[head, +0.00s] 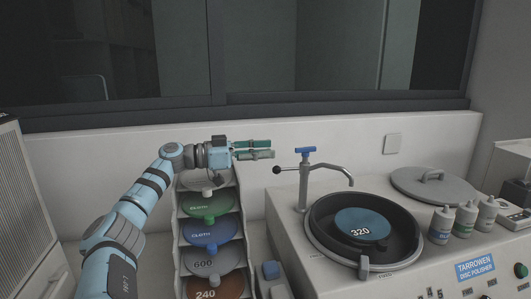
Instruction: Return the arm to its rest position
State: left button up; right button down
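My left arm (128,228) reaches up from the lower left. Its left gripper (254,149) is at the upper end of the disc rack, in front of the white wall, pointing right. Its two green-tipped fingers are apart with a gap between them, and nothing shows in the gap. My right arm and gripper are not in view.
A disc rack (177,262) below the gripper holds several discs. To the right, a disc polisher (289,208) has a 320 disc (362,223) in its bowl and a tap (333,169) beside it. Several bottles (464,220) and a round lid (433,186) stand farther right.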

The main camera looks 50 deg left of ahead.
aim_at(306, 148)
pick_arm(q)
jog(key=shift+s+a, duration=0.1)
jog(key=x, duration=1.2)
jog(key=shift+r, duration=0.2)
jog(key=shift+w+f, duration=0.15)
jog(key=shift+w, duration=0.1)
jog(key=shift+n+t+y, duration=0.3)
jog(key=shift+y, duration=0.1)
jog(key=shift+s, duration=0.35)
jog(key=shift+w, duration=0.2)
